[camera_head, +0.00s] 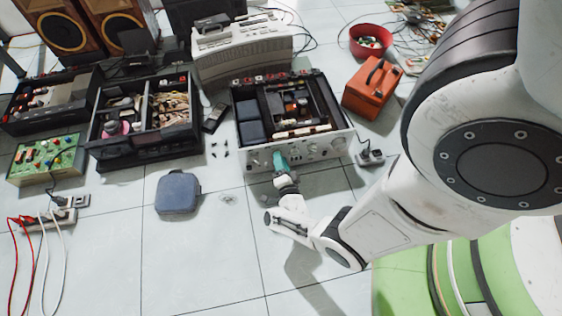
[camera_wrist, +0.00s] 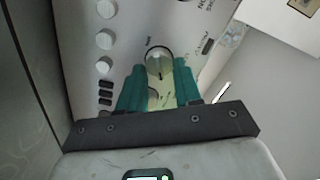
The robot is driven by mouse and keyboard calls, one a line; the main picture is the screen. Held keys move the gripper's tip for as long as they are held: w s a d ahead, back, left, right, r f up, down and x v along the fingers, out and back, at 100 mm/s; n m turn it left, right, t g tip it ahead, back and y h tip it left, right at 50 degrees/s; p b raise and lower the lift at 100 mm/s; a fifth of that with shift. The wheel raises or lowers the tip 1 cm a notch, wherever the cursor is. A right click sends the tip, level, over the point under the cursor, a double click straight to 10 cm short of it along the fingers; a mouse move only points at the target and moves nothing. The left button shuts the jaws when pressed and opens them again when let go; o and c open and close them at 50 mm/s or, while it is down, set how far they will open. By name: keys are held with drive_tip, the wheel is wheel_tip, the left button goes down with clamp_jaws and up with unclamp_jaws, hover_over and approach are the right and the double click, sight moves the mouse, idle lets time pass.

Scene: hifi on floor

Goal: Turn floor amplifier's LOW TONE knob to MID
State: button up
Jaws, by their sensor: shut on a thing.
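The floor amplifier (camera_head: 258,160) sits open-topped on the tiles in the head view, its silver front panel facing me. My gripper (camera_head: 280,160) is at the left part of that panel, teal fingers touching or nearly touching it. In the wrist view, my gripper (camera_wrist: 159,66) has its two teal fingertips on either side of a round silver knob (camera_wrist: 158,57), shut on it. The lettering around this knob is too small and blurred to read surely, so I cannot tell its setting.
Several smaller pale knobs (camera_wrist: 105,40) line the panel beside my gripper. An orange box (camera_head: 371,90) and a black adapter (camera_head: 371,157) stand right of the amplifier. A blue-grey case (camera_head: 178,193) lies left on the floor. Small dark parts (camera_head: 220,150) lie nearby. Front tiles are mostly clear.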

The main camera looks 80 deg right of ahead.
drive_tip(key=n, duration=1.2)
drive_tip(key=shift+w+a+p, duration=0.15)
drive_tip(key=shift+w+p, duration=0.05)
drive_tip(key=shift+p, duration=0.2)
drive_tip(key=shift+n, duration=0.3)
drive_tip(key=o, duration=1)
drive_tip(key=shift+r, duration=0.1)
drive_tip(key=p+v, duration=0.2)
drive_tip(key=v, duration=0.8)
drive_tip(key=shift+s+a, duration=0.15)
drive_tip(key=shift+a, duration=0.2)
